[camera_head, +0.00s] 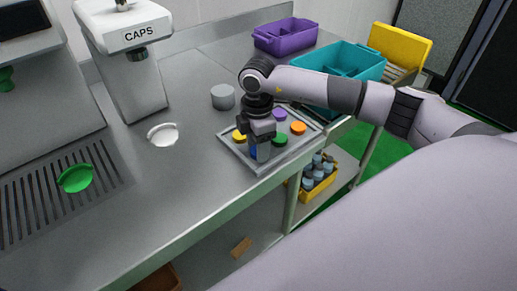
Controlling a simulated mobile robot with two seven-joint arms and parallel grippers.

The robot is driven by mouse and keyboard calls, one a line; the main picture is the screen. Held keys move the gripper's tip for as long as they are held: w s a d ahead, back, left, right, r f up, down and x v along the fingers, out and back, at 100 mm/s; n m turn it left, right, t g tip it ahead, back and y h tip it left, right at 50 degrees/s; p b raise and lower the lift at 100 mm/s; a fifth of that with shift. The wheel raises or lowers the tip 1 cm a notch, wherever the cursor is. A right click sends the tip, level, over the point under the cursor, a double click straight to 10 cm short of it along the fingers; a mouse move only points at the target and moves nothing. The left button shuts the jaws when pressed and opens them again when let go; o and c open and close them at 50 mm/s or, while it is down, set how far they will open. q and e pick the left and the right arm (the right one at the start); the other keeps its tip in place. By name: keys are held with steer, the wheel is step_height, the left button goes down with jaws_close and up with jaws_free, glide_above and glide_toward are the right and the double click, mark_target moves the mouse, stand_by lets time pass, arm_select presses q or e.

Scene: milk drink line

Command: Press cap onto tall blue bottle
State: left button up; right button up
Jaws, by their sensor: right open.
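My right gripper (262,150) points down over the grey tray (232,152) on the steel counter. It is open, with its fingertips low by a small blue patch (253,152). The fingers hide most of that blue thing, so I cannot tell whether it is a cap or touches them. A yellow cap (238,136), a purple cap (280,114), an orange cap (298,128) and a green cap (281,140) lie in the tray around the gripper. No tall blue bottle can be made out. My left gripper is not in view.
The caps machine (122,70) stands at the back left. A white ring-shaped dish (162,135), a grey cylinder (223,97) and a green dish (75,178) sit on the counter. Purple (285,38) and teal (362,65) bins stand behind. A yellow crate (317,185) of bottles is below.

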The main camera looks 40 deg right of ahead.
steer(key=shift+f, duration=0.25)
steer(key=c, duration=0.7)
steer(key=shift+o, duration=0.2)
steer(key=shift+r, duration=0.1)
step_height(320, 180, up, 20)
steer(key=shift+b, duration=0.3)
